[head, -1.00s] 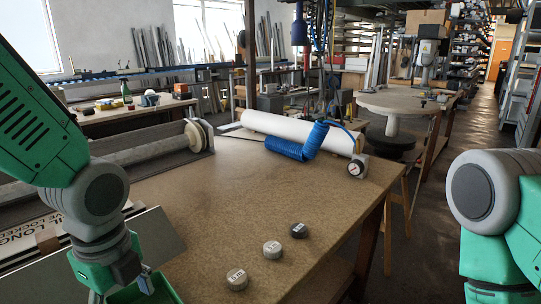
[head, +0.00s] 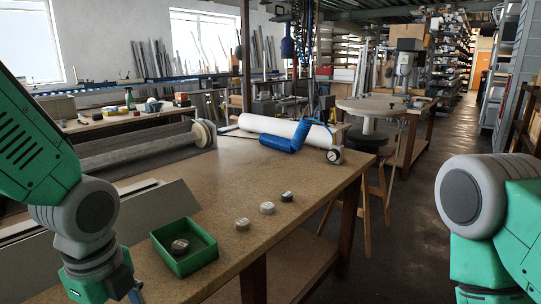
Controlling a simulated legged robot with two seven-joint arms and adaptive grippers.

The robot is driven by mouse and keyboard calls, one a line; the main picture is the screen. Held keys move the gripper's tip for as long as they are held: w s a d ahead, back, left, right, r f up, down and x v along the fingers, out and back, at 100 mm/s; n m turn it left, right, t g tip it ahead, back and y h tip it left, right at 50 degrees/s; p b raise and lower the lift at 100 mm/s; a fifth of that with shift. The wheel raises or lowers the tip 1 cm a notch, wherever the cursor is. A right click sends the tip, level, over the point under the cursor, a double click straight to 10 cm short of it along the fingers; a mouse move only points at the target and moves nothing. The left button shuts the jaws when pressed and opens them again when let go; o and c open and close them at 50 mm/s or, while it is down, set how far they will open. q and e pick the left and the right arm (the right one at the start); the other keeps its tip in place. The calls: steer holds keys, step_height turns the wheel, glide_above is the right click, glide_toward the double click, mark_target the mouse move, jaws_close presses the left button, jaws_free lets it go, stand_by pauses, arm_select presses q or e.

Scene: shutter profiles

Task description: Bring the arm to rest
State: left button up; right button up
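My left arm comes in from the left, and only a bit of its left gripper (head: 135,293) shows at the bottom edge, in front of the table. Its fingertips are cut off, so I cannot tell whether it is open or shut. My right arm shows only as a grey and green joint at the right edge; its gripper is out of view. A green tray (head: 206,257) stands on the table with one small round piece (head: 180,246) in it. Three more round pieces lie in a row to its right: a light one (head: 242,224), another light one (head: 267,208) and a dark one (head: 287,196).
The brown workbench (head: 250,180) has clear room in its middle. Long grey profiles (head: 140,150) lie at the left. An open floor aisle (head: 440,150) runs at the right.

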arm_select(q)
steer(key=s+a+f+n+h, duration=0.1)
steer(key=s+f+n, duration=0.1)
steer(key=f+n, duration=0.5)
steer(key=s+f+n, duration=0.3)
steer(key=f, duration=0.8)
steer(key=s+a+f+n+b, duration=0.1)
steer(key=s+a+f+n, duration=0.3)
steer(key=s+f+n, duration=0.6)
step_height(320, 180, down, 2)
steer(key=shift+s+a+n+y+b, duration=0.3)
steer(key=shift+s+n+b, duration=0.1)
steer(key=shift+n, duration=0.1)
arm_select(e)
steer(key=shift+w+a+f, duration=0.15)
steer(key=shift+w+f, duration=0.05)
steer(key=shift+f, duration=0.25)
steer(key=shift+w+a+f, duration=0.15)
steer(key=shift+w+f, duration=0.05)
steer(key=shift+f, duration=0.25)
arm_select(q)
steer(key=shift+d, duration=0.2)
arm_select(e)
steer(key=shift+d, duration=0.2)
arm_select(q)
steer(key=shift+a, duration=0.15)
arm_select(e)
steer(key=shift+a, duration=0.15)
